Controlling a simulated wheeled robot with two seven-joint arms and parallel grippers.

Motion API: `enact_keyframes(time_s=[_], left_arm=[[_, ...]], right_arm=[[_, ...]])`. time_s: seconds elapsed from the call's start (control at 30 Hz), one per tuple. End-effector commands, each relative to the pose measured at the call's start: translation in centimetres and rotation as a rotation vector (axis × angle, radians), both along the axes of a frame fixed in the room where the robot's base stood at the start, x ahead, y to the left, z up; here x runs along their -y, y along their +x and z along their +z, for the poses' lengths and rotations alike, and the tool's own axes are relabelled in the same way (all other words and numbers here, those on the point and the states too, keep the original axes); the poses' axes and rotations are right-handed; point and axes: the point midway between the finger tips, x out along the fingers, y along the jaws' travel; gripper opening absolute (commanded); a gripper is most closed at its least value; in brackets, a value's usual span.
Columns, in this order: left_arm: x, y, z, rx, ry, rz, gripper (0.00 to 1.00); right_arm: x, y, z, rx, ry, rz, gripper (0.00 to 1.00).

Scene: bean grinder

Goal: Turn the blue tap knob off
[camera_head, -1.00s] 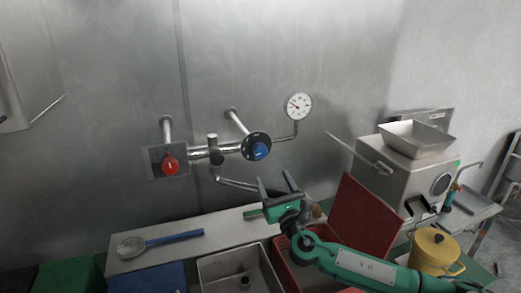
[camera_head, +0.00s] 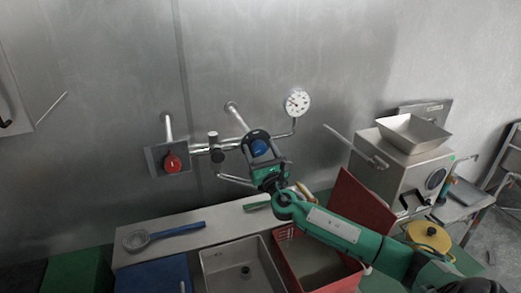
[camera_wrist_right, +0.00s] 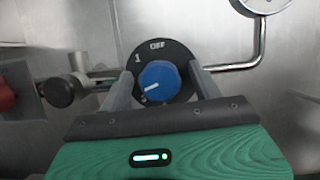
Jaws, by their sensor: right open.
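The blue tap knob (camera_head: 260,147) sits on a round black dial on the wall pipework. In the right wrist view the blue knob (camera_wrist_right: 160,82) shows a white pointer line aimed to the lower left, and the dial (camera_wrist_right: 158,54) reads "OFF" at its top and "1" at upper left. My right gripper (camera_head: 262,158) is open in front of the knob. In the wrist view its fingers (camera_wrist_right: 163,80) stand one on each side of the knob; I cannot tell whether they touch it. My left gripper is not in view.
A red knob (camera_head: 173,163) is on the left of the pipework, and a pressure gauge (camera_head: 297,102) is at upper right. Below are a metal sink (camera_head: 215,262), a red basket (camera_head: 290,240) and a blue-handled strainer (camera_head: 165,235). A grinder (camera_head: 395,170) stands right.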

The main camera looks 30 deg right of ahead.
Motion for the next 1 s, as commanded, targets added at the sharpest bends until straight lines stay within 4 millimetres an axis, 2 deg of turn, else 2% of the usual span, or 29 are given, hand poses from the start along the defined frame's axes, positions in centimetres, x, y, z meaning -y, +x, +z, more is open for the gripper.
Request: enact_keyframes(time_s=[0.07,0.3,0.67,1.0], left_arm=[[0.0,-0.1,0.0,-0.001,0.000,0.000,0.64],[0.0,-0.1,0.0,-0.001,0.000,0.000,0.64],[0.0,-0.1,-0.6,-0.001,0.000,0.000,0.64],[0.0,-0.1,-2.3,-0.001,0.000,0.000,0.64]], right_arm=[[0.0,0.0,0.0,0.000,0.000,0.000,0.64],[0.0,0.0,0.0,0.000,0.000,0.000,0.19],[0.0,0.0,-0.2,0.013,0.056,0.000,0.19],[-0.1,0.0,-0.2,0.072,0.296,0.001,0.19]])
